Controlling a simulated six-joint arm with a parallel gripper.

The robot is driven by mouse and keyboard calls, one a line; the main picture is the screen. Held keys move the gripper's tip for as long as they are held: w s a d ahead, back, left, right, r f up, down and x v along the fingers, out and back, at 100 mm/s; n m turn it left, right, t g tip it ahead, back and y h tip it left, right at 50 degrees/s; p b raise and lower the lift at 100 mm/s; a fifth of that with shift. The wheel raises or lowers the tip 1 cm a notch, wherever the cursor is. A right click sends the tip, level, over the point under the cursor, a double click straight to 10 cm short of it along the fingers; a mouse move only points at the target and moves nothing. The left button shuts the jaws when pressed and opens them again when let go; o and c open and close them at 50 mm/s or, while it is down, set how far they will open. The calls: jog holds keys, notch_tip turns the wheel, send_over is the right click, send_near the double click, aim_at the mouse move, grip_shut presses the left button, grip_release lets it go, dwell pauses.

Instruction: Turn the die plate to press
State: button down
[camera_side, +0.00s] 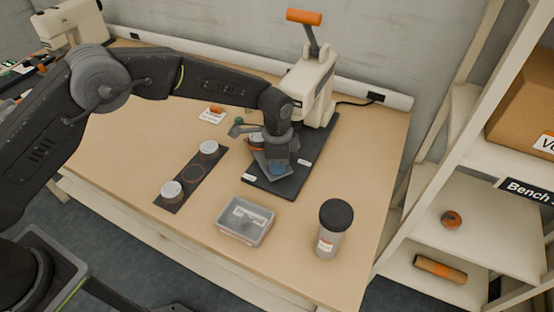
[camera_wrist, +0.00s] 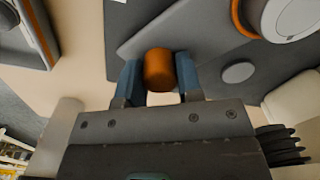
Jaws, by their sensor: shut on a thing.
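The press (camera_side: 311,85) is cream, with an orange-tipped lever (camera_side: 304,17) raised at the back of the bench. Its dark base (camera_side: 283,188) carries the grey die plate (camera_wrist: 205,25), which is mostly hidden by my wrist in the side view. In the wrist view, my gripper (camera_wrist: 160,74) has its blue fingers on both sides of an orange knob (camera_wrist: 160,68) at the die plate's edge. A white round piece with an orange rim (camera_wrist: 294,14) shows at the upper right. The side view shows my gripper (camera_side: 277,169) low over the base's front part.
A white card (camera_side: 211,117) lies behind. Bench is clear at the right.

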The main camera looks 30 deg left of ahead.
jog(key=shift+m, duration=5.5)
jog(key=c, duration=0.8)
grip_release()
jog(key=shift+r, duration=0.1)
notch_tip(320, 180, up, 14)
jog(key=shift+f, duration=0.2)
jog(key=shift+r, duration=0.1)
